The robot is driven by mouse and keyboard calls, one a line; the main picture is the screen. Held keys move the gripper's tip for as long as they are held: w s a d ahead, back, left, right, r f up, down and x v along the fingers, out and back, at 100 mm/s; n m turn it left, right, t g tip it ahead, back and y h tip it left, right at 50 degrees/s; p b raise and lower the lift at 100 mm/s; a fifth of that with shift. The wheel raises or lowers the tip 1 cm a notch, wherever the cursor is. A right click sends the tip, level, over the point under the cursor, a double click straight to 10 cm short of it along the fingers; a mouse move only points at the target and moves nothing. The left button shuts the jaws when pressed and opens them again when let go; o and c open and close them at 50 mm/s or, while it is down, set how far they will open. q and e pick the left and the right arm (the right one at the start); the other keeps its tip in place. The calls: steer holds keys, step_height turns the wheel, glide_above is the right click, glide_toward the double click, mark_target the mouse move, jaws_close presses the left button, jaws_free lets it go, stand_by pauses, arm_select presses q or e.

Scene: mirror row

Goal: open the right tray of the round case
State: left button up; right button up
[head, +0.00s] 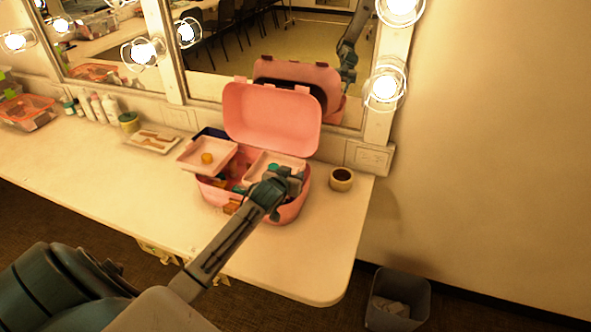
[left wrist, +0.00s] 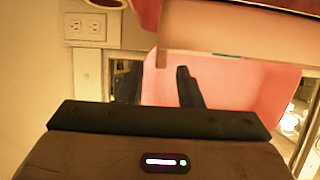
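The round pink case (head: 293,213) stands near the right end of the counter, its lid (head: 272,117) up and leaning back toward the mirror. Its left tray (head: 190,158) is swung out to the left and holds a small orange item. The right tray (head: 258,163) lies over the right part of the case, partly hidden by my left gripper (head: 285,180), which is over the case's right front. In the left wrist view, a dark finger (left wrist: 188,88) shows before the pink lid (left wrist: 230,82); the finger gap and any contact with the tray are unclear. My right gripper is out of view.
A tape roll (head: 341,179) stands right of the case, near the counter's right edge. A white dish (head: 152,142) and bottles (head: 97,106) are to the left. A bin (head: 398,299) stands on the floor. The front counter is clear.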

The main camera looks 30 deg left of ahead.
arm_select(q)
steer(key=shift+x, duration=1.4)
jaws_close()
